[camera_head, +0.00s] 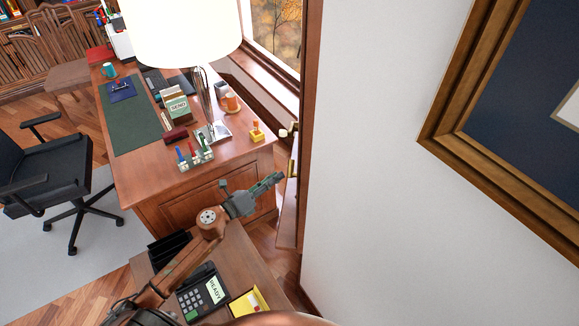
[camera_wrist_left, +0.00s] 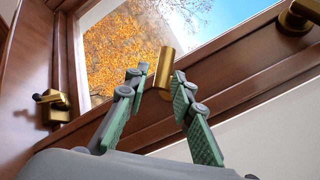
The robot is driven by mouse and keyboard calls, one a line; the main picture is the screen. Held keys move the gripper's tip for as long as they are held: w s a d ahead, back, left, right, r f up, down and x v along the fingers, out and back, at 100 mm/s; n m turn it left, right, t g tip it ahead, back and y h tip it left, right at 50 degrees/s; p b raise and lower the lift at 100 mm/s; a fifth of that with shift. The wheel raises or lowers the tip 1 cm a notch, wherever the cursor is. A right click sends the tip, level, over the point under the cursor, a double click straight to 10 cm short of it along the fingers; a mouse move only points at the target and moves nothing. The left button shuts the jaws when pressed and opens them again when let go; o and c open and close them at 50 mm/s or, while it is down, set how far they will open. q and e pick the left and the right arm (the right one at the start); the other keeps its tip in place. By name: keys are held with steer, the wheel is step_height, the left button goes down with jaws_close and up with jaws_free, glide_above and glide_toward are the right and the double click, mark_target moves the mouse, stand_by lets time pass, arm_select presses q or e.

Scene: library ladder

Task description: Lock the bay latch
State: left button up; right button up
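A window with a dark red wooden frame carries brass fittings. In the left wrist view, a brass cylindrical handle (camera_wrist_left: 166,72) stands between the fingertips of my left gripper (camera_wrist_left: 160,82), with a visible gap at the left finger; contact at the right one is unclear. The gripper is open. A brass fitting with a dark lever (camera_wrist_left: 50,103) is on the frame at left, and a brass knob (camera_wrist_left: 298,16) is at upper right. I cannot tell which is the bay latch. In the head view, my left gripper (camera_head: 275,179) is beside a brass piece (camera_head: 291,168) at the frame. My right gripper is out of view.
A lower table with a card terminal (camera_head: 202,292) and yellow tray (camera_head: 248,303) is beneath. A white wall (camera_head: 380,200) bounds the right side.

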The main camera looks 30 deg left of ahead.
mark_target(291, 169)
arm_select(q)
steer(key=x, duration=0.3)
steer(key=d+x, duration=0.1)
steer(key=x, duration=0.3)
steer(key=shift+s, duration=0.1)
steer(key=shift+c, duration=0.2)
